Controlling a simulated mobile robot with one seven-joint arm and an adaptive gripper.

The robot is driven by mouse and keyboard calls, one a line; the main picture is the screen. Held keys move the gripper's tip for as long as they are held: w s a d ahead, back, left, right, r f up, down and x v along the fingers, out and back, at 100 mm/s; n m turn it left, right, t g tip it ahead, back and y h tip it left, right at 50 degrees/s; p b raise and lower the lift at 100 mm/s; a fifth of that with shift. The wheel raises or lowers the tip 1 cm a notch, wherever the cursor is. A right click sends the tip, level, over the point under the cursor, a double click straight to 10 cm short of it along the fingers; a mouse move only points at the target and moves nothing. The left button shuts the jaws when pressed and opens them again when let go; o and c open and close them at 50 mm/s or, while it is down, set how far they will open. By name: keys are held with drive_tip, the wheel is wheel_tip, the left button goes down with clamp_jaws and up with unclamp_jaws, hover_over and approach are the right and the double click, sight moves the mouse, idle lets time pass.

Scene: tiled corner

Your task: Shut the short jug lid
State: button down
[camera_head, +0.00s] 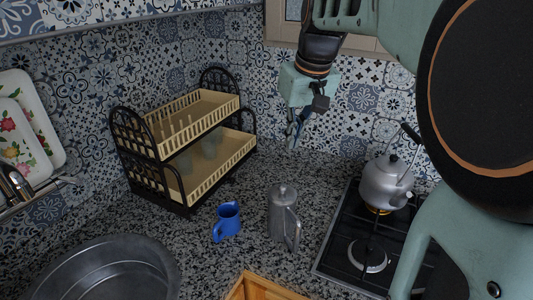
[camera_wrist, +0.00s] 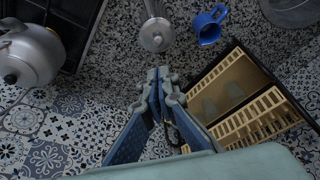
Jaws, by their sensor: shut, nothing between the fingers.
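A grey metal jug (camera_head: 283,219) with a side handle stands upright on the counter, right of the blue mug. Its round lid (camera_head: 283,194) with a small knob sits at the top; I cannot tell whether it is fully closed. The jug's lid also shows at the top of the wrist view (camera_wrist: 157,36). My gripper (camera_head: 291,144) is shut and empty, in the air above and behind the jug, pointing down. In the wrist view my gripper's fingertips (camera_wrist: 157,76) meet, apart from the jug.
A blue mug (camera_head: 227,221) stands left of the jug. A kettle (camera_head: 386,183) is on the black stove (camera_head: 338,238) at right. A two-level dish rack (camera_head: 197,152) stands at back left. A round sink basin (camera_head: 104,273) is at front left. Counter is clear behind the jug.

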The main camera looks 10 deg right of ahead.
drive_tip(key=p, duration=0.1)
approach(284, 187)
drive_tip(key=x, duration=0.2)
drive_tip(key=w+x, duration=0.1)
drive_tip(key=x, duration=0.2)
drive_tip(key=shift+w+a, duration=0.1)
drive_tip(key=shift+f, duration=0.75)
drive_tip(key=shift+w+f+b, duration=0.2)
drive_tip(key=shift+f+b, duration=0.3)
drive_tip(key=shift+s, duration=0.35)
drive_tip(key=shift+s, duration=0.2)
drive_tip(key=shift+s+r, duration=0.25)
drive_tip(key=shift+r, duration=0.1)
